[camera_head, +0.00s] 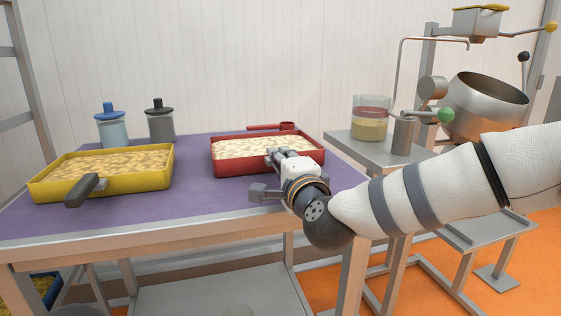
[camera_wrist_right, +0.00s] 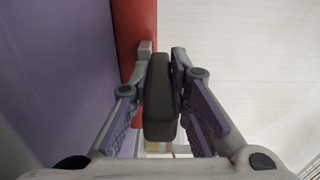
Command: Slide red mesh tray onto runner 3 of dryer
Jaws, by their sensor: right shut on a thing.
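The red mesh tray (camera_head: 233,164), filled with pale pieces, lies on the purple table top right of centre. My right gripper (camera_head: 278,155) is at its near side, with the arm coming in from the right. In the right wrist view my right gripper (camera_wrist_right: 162,55) is shut on the tray's dark handle (camera_wrist_right: 160,110), one finger on each side. The red tray wall (camera_wrist_right: 135,25) shows just beyond the handle. The gripper hides part of the tray's front in the head view. My left gripper is not in view. I cannot identify the dryer or runner 3.
A yellow tray (camera_head: 150,182) with a dark handle (camera_head: 83,190) stands left on the purple table top (camera_head: 195,213). Blue (camera_head: 113,130) and grey (camera_head: 160,125) lidded jars stand behind. A side stand (camera_head: 345,146) holds a glass jar (camera_head: 371,118). A steel drum (camera_head: 487,105) is at right.

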